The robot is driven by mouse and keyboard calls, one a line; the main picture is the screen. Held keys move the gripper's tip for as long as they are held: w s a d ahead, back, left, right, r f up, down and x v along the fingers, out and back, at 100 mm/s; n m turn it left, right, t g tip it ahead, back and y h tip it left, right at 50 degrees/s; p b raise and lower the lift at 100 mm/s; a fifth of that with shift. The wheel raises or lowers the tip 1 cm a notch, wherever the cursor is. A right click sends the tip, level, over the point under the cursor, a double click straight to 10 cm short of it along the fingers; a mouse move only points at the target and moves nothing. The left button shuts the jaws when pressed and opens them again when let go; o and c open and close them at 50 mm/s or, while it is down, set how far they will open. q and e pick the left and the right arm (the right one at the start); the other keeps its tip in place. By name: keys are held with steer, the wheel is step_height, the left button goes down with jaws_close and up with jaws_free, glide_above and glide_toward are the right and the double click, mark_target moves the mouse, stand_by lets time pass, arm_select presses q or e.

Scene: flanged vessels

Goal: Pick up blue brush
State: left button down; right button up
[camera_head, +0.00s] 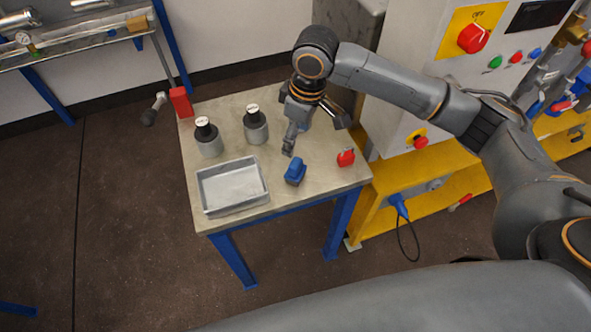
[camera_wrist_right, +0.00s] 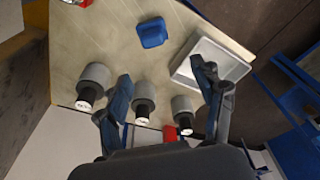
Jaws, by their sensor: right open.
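The blue brush (camera_head: 295,172) lies on the table top near its front edge, right of a grey tray. In the right wrist view the blue brush (camera_wrist_right: 152,33) lies beyond the fingertips, apart from them. My right gripper (camera_head: 289,147) is above the table, just behind the brush in the head view, pointing down. In the right wrist view my right gripper (camera_wrist_right: 161,70) shows its two fingers spread wide with nothing between them. My left gripper does not show.
The grey tray (camera_head: 206,205) stands left of the brush. Grey canisters (camera_head: 209,143) with black necks stand behind; the right wrist view shows three. A red object (camera_head: 346,158) lies right of the brush. A yellow-framed machine (camera_head: 468,192) borders the table on the right.

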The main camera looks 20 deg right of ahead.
steer(key=p, duration=0.1)
glide_above(296, 162)
steer(key=f, duration=0.7)
steer(key=shift+s+f, duration=0.2)
step_height(296, 162, down, 5)
steer(key=shift+w+r+p, duration=0.1)
steer(key=shift+p, duration=0.65)
steer(key=shift+f, duration=0.35)
steer(key=shift+c, duration=0.4)
steer(key=c, duration=1.3)
steer(key=shift+r, duration=0.1)
